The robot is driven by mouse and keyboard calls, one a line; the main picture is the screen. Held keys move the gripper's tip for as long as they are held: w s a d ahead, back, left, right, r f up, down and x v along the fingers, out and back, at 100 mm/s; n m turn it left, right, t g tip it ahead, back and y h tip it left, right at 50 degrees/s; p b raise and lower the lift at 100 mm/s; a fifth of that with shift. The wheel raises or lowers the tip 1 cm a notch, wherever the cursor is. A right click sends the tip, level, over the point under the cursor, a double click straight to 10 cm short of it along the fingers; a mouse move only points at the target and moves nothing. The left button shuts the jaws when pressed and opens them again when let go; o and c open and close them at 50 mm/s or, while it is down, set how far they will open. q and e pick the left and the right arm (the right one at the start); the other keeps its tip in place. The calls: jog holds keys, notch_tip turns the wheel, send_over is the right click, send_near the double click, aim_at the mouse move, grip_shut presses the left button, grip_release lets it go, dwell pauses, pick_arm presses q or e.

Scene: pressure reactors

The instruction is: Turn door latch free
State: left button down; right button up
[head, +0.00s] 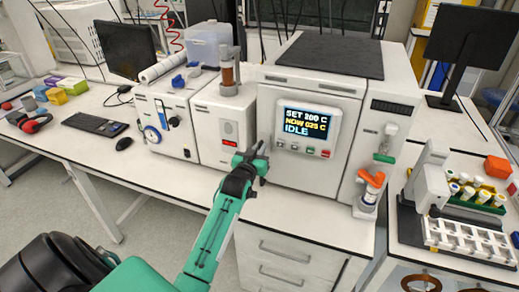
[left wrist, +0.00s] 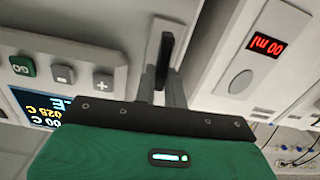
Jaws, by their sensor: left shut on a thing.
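The white oven-like reactor (head: 310,178) stands on the bench, with a lit screen (head: 305,120) reading SET 200 C, NOW 025 C, IDLE. Its front door looks shut. My left gripper (head: 252,160) is at the lower left edge of this front. In the left wrist view, a dark latch handle (left wrist: 164,60) stands in front of a pale plate on the door, and the fingers of my left gripper (left wrist: 162,88) are shut on it. In the head view the gripper hides most of the latch. My right gripper is not in view.
Left of the reactor is a white unit with a red display (left wrist: 264,45) and a brown column (head: 228,75). Further left is a unit with a blue gauge (head: 152,134). A rack of vials (head: 470,238) stands at right. Bench room is free at front left.

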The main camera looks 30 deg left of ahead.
pick_arm(q)
jog(key=shift+s+a+f+n+p, duration=0.1)
jog(key=shift+a+f+n+p, duration=0.25)
jog(key=shift+n, duration=2.2)
jog(key=shift+s+a+f+n+p, duration=0.1)
jog(key=shift+n+p, duration=0.4)
jog(key=shift+n, duration=2)
jog(key=shift+a+f+n+p, duration=0.25)
jog(key=shift+n+p, duration=0.15)
jog(key=shift+n, duration=2.15)
jog(key=c, duration=1.5)
grip_release()
jog(key=shift+o, duration=0.2)
